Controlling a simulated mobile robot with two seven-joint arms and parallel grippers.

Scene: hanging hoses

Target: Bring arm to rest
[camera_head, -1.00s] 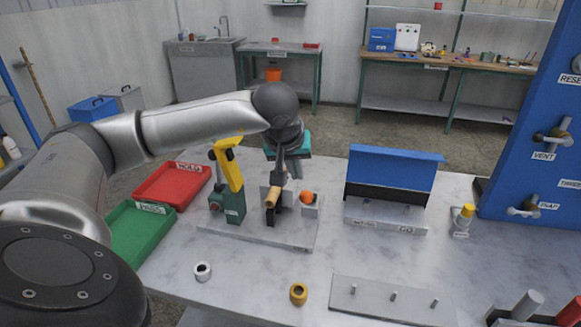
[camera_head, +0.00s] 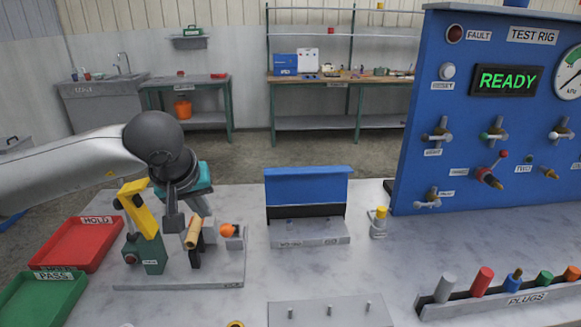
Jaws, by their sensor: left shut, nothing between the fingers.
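My left arm (camera_head: 70,165) comes in from the left. Its dark wrist is above the bench fixture (camera_head: 232,265), a grey plate carrying a green block with a yellow lever (camera_head: 142,208), a brass-coloured piece (camera_head: 193,234) and an orange ball-like piece (camera_head: 227,230). My left gripper (camera_head: 175,222) points down in front of a teal part (camera_head: 200,182), between the yellow lever and the brass-coloured piece. It is shut and empty. I cannot tell whether it touches the fixture. My right gripper is not in view.
Red HOLD tray (camera_head: 112,222) and green PASS tray (camera_head: 80,292) lie left. A blue-backed stand (camera_head: 306,188) and yellow-capped bottle (camera_head: 379,222) stand mid-bench. The blue test rig (camera_head: 420,90) reads READY at right, behind a PLUGS rack (camera_head: 535,300). A pegged plate (camera_head: 330,318) lies in front.

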